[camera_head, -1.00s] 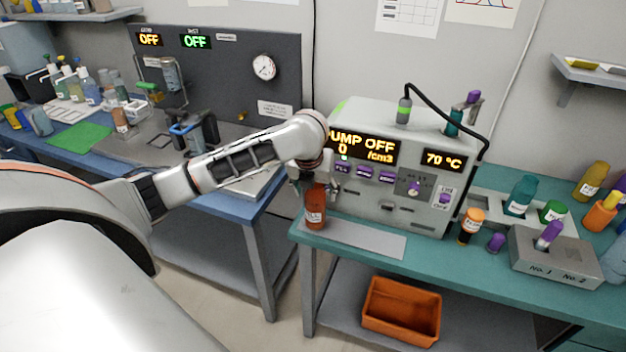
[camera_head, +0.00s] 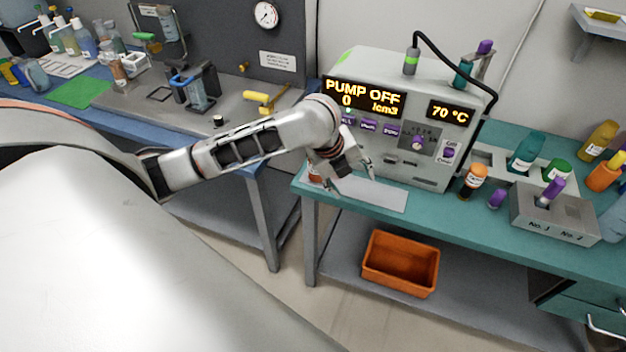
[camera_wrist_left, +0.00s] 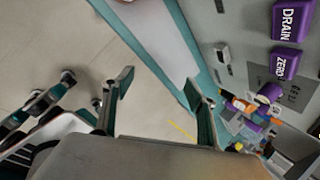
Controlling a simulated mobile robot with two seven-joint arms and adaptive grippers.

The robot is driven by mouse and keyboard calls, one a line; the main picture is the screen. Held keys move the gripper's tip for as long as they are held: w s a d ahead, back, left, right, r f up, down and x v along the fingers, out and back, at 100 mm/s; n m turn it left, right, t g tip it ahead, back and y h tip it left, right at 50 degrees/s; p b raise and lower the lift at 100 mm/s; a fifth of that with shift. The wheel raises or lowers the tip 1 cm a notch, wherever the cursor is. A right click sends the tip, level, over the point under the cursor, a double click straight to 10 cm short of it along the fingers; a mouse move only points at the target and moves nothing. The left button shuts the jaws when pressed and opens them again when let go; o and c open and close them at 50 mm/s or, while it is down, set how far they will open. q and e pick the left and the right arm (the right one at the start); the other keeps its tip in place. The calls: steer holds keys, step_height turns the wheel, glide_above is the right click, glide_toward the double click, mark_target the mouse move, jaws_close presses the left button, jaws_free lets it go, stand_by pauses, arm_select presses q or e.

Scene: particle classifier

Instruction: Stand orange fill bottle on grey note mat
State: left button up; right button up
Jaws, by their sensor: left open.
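The mat lies at the front-left of the teal bench and also shows in the left wrist view (camera_wrist_left: 160,38). My right gripper is out of view.
The pump machine (camera_head: 400,115) stands right behind the mat. An orange-capped bottle (camera_head: 472,181), a purple cap (camera_head: 496,198) and a grey block (camera_head: 553,213) stand to the right. An orange bin (camera_head: 401,264) sits on the shelf below. A blue bench (camera_head: 215,150) is at left.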

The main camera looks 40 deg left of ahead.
arm_select(q)
steer(key=s+d+f+n+t+h, duration=0.1)
steer(key=s+d+f+n, duration=0.25)
steer(key=f+n, duration=0.25)
steer(key=s+d+f+n+t+h, duration=0.2)
steer(key=d+f+n, duration=0.25)
steer(key=f, duration=0.25)
steer(key=s+a+f+n+t+y, duration=0.1)
steer(key=s+a+f+n, duration=0.1)
steer(key=s+f+n, duration=0.2)
steer(key=s+a+f+n+t+y, duration=0.1)
steer(key=s+a+f+n+y, duration=0.1)
steer(key=s+n, duration=0.4)
steer(key=s+a+f, duration=0.1)
steer(key=s+f, duration=0.1)
steer(key=s, duration=0.3)
steer(key=shift+f+n+t, duration=0.2)
steer(key=shift+n+t, duration=0.1)
steer(key=shift+n, duration=0.05)
